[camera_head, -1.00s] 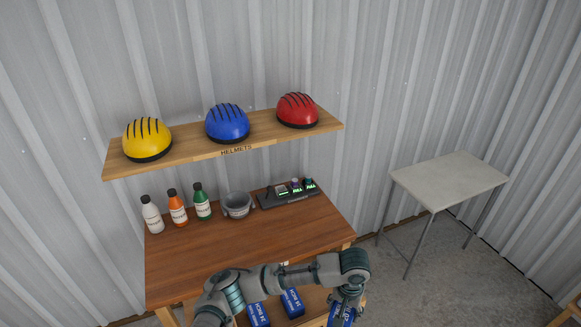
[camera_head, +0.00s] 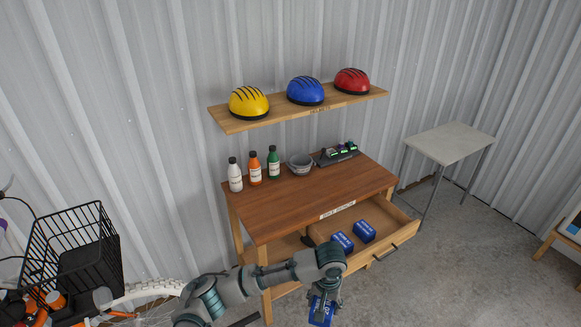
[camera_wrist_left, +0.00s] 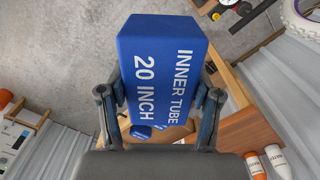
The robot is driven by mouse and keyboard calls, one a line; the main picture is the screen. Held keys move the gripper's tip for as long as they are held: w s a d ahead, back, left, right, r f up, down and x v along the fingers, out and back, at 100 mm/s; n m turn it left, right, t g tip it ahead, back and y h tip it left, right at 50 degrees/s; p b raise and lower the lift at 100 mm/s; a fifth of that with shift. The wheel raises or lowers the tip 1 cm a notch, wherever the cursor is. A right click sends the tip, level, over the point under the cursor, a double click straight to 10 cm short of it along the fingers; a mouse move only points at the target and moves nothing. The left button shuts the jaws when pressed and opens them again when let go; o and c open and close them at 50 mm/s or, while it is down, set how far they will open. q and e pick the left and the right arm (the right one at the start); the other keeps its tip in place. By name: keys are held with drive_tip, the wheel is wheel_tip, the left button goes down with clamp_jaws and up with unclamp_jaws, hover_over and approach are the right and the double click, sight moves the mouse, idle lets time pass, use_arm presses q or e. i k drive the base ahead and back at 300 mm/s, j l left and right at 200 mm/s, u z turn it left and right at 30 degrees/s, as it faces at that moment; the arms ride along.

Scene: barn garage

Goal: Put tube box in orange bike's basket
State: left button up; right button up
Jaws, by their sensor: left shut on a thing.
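My left gripper (camera_head: 326,297) is shut on a blue tube box (camera_head: 321,312), held in front of the workbench. In the left wrist view the box (camera_wrist_left: 160,75) sits between both fingers (camera_wrist_left: 160,110) and reads "INNER TUBE 20 INCH". A black wire basket (camera_head: 75,250) is at the left of the head view. Orange parts show under it, and a white tyre (camera_head: 150,288) lies beside it; most of the bike is cut off by the frame edge. My right gripper is not in view.
The workbench (camera_head: 300,205) has an open drawer (camera_head: 385,225) with two blue boxes (camera_head: 364,232). Bottles (camera_head: 255,169), a grey bowl (camera_head: 300,164) and a charger stand on top. A helmet shelf (camera_head: 300,112) hangs above. A grey table (camera_head: 450,142) stands right.

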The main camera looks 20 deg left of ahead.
sight(96, 260)
drive_tip(key=k+j, duration=0.3)
drive_tip(key=j, duration=0.2)
drive_tip(key=k+j, duration=0.3)
drive_tip(key=j, duration=0.2)
drive_tip(key=k+j, duration=0.65)
drive_tip(key=j, duration=0.3)
